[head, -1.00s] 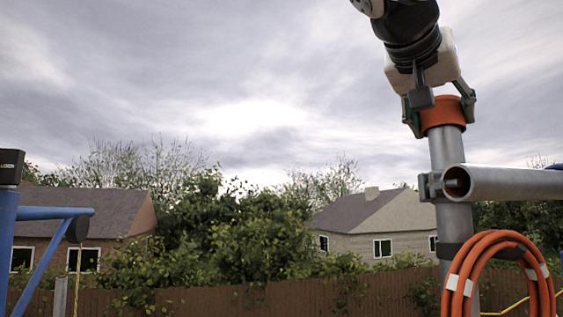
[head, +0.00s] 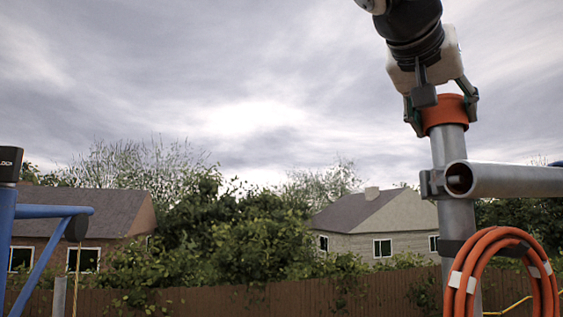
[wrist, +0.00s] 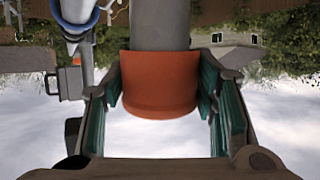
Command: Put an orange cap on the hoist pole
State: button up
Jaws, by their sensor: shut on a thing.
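The orange cap (head: 446,113) sits over the top end of the grey upright hoist pole (head: 449,150) in the head view. My gripper (head: 441,118) reaches down from above with a finger on each side of the cap, shut on it. In the wrist view the cap (wrist: 160,84) lies between the green-padded fingers, and the pole (wrist: 160,25) runs out from its far side. The cap looks in line with the pole. How deep the pole goes inside the cap is hidden.
A horizontal metal tube (head: 515,181) is clamped to the pole just below the cap. A coiled orange hose (head: 480,262) hangs lower on the pole. A blue frame (head: 45,212) stands at the far left. Open sky surrounds the gripper's left side.

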jog(key=shift+f+b, duration=0.8)
jog(key=shift+f, duration=0.25)
dwell(0.4)
jog(key=o, duration=1.3)
jog(key=p+v, duration=0.3)
jog(key=v, duration=0.8)
jog(key=shift+p, duration=0.3)
